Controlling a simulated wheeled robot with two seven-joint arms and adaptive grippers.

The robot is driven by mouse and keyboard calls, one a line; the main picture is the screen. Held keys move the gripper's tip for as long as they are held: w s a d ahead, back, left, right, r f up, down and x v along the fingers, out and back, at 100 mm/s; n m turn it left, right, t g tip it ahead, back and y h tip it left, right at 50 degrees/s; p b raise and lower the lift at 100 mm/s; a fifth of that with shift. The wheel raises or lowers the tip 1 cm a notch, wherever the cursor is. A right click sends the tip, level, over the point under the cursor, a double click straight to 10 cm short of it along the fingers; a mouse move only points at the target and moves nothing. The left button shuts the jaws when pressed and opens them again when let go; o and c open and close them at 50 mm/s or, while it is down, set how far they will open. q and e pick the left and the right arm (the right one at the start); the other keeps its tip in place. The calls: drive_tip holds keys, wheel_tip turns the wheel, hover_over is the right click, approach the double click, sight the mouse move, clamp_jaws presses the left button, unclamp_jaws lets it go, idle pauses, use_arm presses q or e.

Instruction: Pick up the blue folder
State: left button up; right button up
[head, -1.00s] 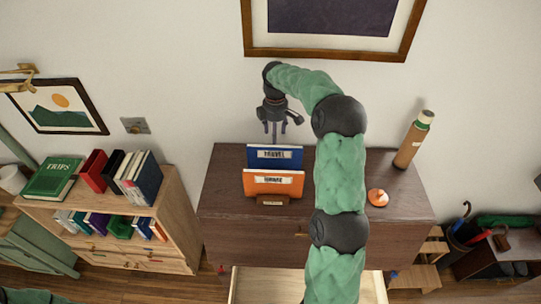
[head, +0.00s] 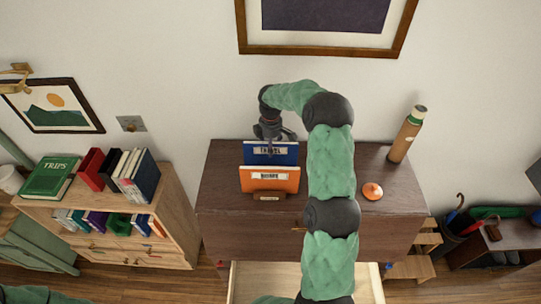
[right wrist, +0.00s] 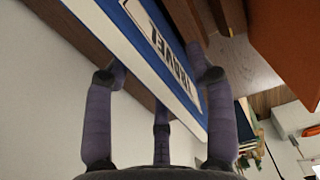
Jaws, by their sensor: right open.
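My right gripper (head: 270,148) reaches down from above at the blue folder's top edge. In the right wrist view, the open fingers of the right gripper (right wrist: 160,78) straddle the edge of the blue folder (right wrist: 148,53), with one finger on the label side and others on the opposite side. I cannot tell whether any finger touches it. My left gripper is out of view.
An orange round object (head: 372,191) and a brown bottle (head: 407,135) stand on the cabinet to the right. An open drawer (head: 250,285) juts out below. A bookshelf (head: 160,215) with books stands at left. The wall is close behind the folders.

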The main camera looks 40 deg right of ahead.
clamp_jaws()
drive_tip(key=shift+r, duration=0.1)
